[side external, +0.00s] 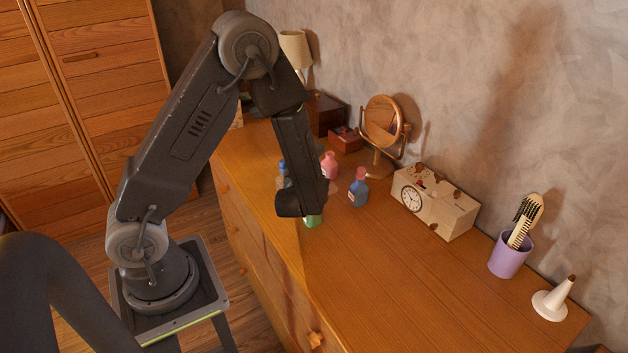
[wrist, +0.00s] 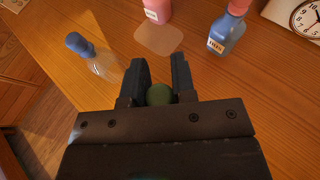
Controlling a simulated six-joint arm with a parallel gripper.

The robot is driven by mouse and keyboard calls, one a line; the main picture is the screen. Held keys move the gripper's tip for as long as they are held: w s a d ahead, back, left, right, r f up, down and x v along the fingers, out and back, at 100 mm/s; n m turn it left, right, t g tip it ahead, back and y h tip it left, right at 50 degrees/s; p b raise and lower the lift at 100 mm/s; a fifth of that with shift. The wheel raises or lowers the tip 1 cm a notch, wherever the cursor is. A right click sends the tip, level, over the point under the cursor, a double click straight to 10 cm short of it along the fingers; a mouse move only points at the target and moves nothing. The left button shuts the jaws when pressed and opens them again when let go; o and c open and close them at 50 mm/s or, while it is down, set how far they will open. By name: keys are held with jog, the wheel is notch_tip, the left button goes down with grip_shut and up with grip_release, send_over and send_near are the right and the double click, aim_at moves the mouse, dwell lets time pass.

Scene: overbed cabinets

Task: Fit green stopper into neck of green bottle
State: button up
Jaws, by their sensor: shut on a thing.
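My gripper (wrist: 160,70) points down over the dresser top, its two fingers on either side of a rounded dark green piece, which I take to be the green stopper (wrist: 158,95). In the side view, a green glassy thing (side external: 312,221), which looks like part of the green bottle, shows just under the gripper. The rest of it is hidden behind my gripper. The bottle's neck is not visible in either view, so I cannot tell whether the stopper touches it or sits in it.
Close by stand a clear bottle with a blue top (wrist: 90,55), a pink bottle (side external: 329,165) and a blue bottle (side external: 358,190). A pale mat (wrist: 159,39) lies between them. A clock box (side external: 440,203), mirror (side external: 382,125), purple cup (side external: 509,257) and white cone (side external: 553,302) stand along the wall. The front right top is clear.

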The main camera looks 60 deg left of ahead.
jog(key=shift+f, duration=0.7)
jog(key=o, duration=1)
jog(key=v, duration=1.4)
